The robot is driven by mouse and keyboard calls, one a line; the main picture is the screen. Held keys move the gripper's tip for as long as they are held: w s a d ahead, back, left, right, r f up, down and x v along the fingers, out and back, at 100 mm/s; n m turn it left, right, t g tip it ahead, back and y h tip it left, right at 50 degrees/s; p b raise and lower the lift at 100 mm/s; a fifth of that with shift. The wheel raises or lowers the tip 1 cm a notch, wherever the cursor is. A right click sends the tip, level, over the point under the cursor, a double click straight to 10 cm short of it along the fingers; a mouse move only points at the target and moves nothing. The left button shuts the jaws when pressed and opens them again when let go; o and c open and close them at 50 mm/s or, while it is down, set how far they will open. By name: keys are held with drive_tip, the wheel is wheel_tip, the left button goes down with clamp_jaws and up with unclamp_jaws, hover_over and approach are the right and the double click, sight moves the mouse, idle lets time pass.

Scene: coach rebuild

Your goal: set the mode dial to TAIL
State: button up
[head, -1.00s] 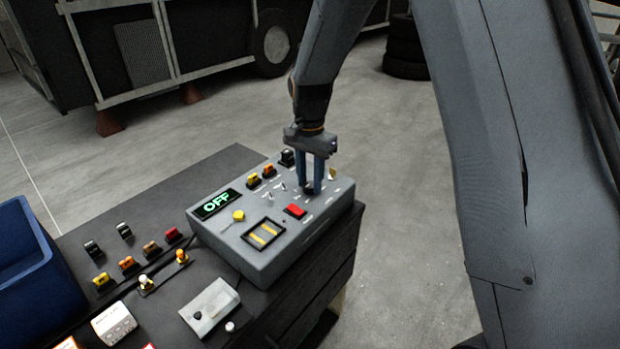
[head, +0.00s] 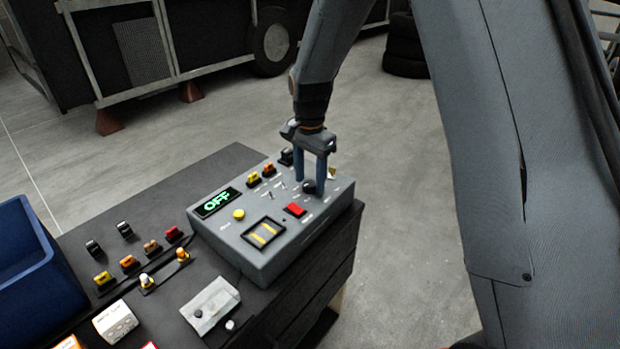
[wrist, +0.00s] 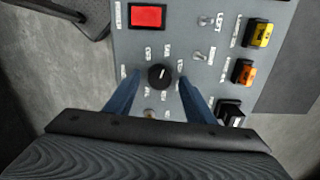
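The mode dial is a round black knob (wrist: 160,76) on the grey control box (head: 277,266). In the wrist view small white labels ring it, too blurred to read, and a light mark shows on the knob. In the head view the dial (head: 309,187) sits at the box's right part. My gripper (wrist: 160,98) is open, its two blue fingers on either side of the dial and apart from it in the wrist view. In the head view my gripper (head: 311,180) is over the dial. The display (head: 217,203) on the box reads OFF in green.
Close to the dial are a red button (head: 295,209), small toggle switches (head: 281,185), and yellow and orange rocker switches (head: 268,170). A yellow knob (head: 238,214) is farther left. A blue bin (head: 40,262) and several loose switches lie on the dark bench (head: 150,215).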

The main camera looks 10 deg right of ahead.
sight(311, 183)
drive_tip(key=shift+r+b, duration=1.15)
drive_tip(key=shift+r, duration=2.7)
drive_tip(key=shift+s+d, duration=0.1)
